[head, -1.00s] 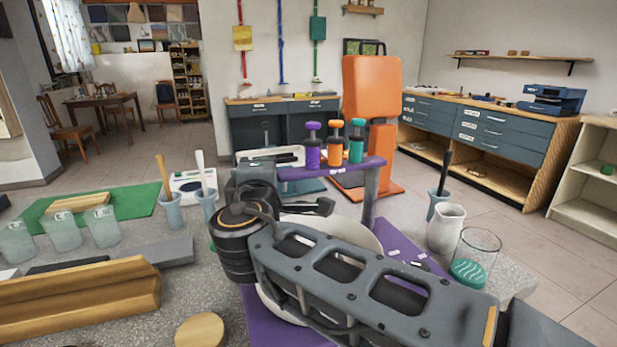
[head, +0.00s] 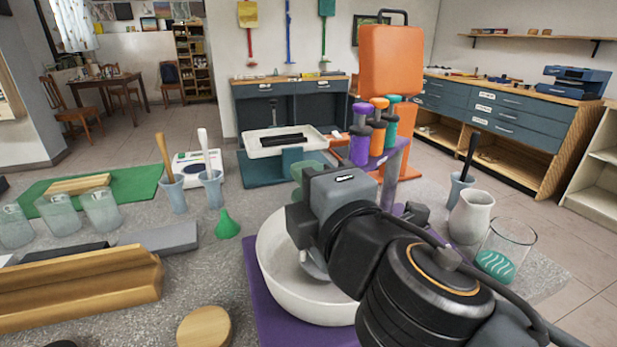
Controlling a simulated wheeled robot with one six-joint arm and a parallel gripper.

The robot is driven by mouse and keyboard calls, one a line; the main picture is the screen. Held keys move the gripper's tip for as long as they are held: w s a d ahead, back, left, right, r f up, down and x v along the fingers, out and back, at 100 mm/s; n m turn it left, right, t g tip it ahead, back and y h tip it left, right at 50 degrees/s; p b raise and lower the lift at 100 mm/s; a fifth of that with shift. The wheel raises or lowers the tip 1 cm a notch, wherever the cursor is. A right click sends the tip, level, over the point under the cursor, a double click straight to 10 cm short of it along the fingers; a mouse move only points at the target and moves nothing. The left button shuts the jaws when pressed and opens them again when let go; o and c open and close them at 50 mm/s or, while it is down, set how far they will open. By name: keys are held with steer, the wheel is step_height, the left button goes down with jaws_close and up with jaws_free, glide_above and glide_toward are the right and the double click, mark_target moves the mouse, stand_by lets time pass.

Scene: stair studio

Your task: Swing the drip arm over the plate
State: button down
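My gripper (head: 318,250) is over the dish near the drip arm's near end. Its fingers are mostly hidden by my wrist, so I cannot tell whether they touch the bar.
A green cone (head: 227,225) and a green bowl (head: 308,174) stand near the dish. A white tray (head: 262,146) is behind. A white jug (head: 470,216) and a glass (head: 505,248) stand at right. Wooden moulds (head: 80,285) and a wooden disc (head: 203,328) are at left.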

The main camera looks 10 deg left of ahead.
steer(key=shift+f, duration=0.15)
steer(key=c, duration=0.9)
jaws_free()
steer(key=shift+s, duration=0.15)
steer(key=shift+d, duration=0.1)
steer(key=shift+p+v, duration=0.55)
steer(key=shift+v, duration=6.2)
steer(key=shift+s, duration=0.1)
